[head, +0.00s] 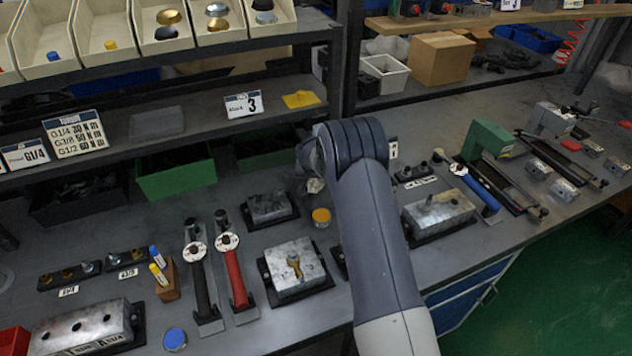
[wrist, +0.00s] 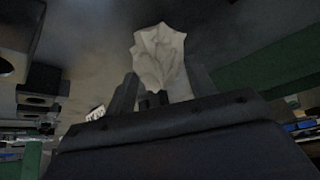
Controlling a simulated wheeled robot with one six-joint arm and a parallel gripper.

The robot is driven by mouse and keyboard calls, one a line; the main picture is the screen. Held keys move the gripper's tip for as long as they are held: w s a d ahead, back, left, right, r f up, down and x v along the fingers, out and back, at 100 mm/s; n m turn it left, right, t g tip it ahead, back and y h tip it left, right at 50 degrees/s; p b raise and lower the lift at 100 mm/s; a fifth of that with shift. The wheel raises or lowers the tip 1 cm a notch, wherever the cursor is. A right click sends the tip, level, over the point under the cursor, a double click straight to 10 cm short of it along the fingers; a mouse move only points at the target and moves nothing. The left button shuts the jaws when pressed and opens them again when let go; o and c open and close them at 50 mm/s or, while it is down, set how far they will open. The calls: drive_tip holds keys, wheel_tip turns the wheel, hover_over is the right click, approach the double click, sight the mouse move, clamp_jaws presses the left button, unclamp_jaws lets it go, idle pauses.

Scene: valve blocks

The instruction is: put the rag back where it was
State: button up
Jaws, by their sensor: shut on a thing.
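The rag (wrist: 158,55) is a pale, crumpled cloth held up between the two dark fingers of my gripper (wrist: 160,88) in the wrist view. My gripper is shut on it. In the head view a small pale bit of the rag (head: 315,186) shows just left of my arm, over the middle of the bench; the rest of it and most of my gripper are hidden behind the arm. I cannot tell its height above the bench.
A yellow-orange lidded pot (head: 321,217) and a metal valve block (head: 296,268) stand near the arm. A grey block (head: 269,206) is to the left, with a green bin (head: 177,178) farther left. A flat yellow piece (head: 301,99) lies on the shelf above.

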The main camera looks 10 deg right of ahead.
drive_tip(key=shift+f, duration=1.3)
drive_tip(key=shift+f, duration=0.15)
drive_tip(key=o, duration=1)
drive_tip(key=shift+c, duration=0.2)
drive_tip(key=shift+r+p, duration=0.2)
drive_tip(key=shift+p, duration=0.1)
drive_tip(key=b+v, duration=0.2)
drive_tip(key=v, duration=1)
drive_tip(key=shift+b, duration=0.3)
